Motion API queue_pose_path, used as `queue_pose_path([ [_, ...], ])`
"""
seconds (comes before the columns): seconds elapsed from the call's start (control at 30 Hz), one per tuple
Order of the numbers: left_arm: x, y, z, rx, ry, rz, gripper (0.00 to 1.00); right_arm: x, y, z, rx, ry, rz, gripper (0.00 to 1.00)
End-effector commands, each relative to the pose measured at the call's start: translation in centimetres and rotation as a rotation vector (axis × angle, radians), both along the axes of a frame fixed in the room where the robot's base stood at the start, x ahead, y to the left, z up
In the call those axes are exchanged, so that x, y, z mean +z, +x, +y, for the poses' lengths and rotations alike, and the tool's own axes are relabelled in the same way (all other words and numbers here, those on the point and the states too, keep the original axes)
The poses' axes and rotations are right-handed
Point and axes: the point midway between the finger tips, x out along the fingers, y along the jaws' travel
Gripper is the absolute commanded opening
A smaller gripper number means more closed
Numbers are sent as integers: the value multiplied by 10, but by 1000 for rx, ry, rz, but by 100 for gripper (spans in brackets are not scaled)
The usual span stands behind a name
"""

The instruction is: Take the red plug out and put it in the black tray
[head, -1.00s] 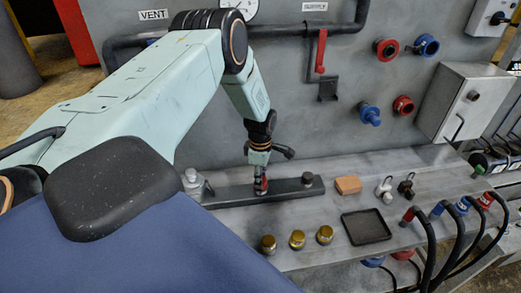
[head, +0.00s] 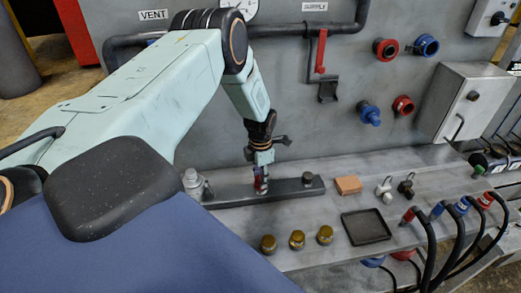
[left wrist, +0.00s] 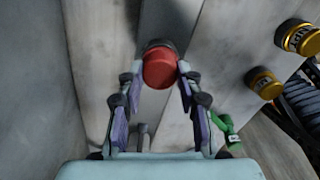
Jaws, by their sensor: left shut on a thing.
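The red plug (left wrist: 160,68) sits between the two fingertips of my left gripper (left wrist: 155,80) in the left wrist view, with both fingers touching its sides. In the head view my left gripper (head: 261,186) points down over the dark bar on the shelf, and the fingers mostly hide the plug. Whether the plug is clear of the bar cannot be told. The black tray (head: 366,227) lies flat and empty on the shelf to the right of the gripper. My right gripper is not in view.
Several brass caps (head: 297,239) stand along the front edge of the shelf. An orange block (head: 348,185) and two padlocks (head: 405,185) lie behind the tray. Hoses with coloured ends (head: 437,212) are at the right. A metal bottle (head: 192,180) stands at the bar's left end.

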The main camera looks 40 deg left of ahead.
Motion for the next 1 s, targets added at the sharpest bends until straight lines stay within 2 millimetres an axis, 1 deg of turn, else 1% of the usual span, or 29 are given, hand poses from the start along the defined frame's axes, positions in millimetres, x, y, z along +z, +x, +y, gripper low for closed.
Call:
queue_pose_path([
  [0.1, 0, 0, 0, 93, 0, 0, 0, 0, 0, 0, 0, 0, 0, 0],
  [0.17, 0, 0, 0, 116, 0, 0, 0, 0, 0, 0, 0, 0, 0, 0],
  [0.5, 0, 0, 0, 143, 0, 0, 0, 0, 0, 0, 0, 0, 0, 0],
  [0.57, 0, 0, 0, 190, 0, 0, 0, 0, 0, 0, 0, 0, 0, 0],
  [0.8, 0, 0, 0, 457, 0, 0, 0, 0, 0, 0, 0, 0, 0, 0],
  [0.9, 0, 0, 0, 536, 0, 0, 0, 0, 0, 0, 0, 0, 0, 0],
  [1.0, 0, 0, 0, 569, 0, 0, 0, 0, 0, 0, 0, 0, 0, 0],
])
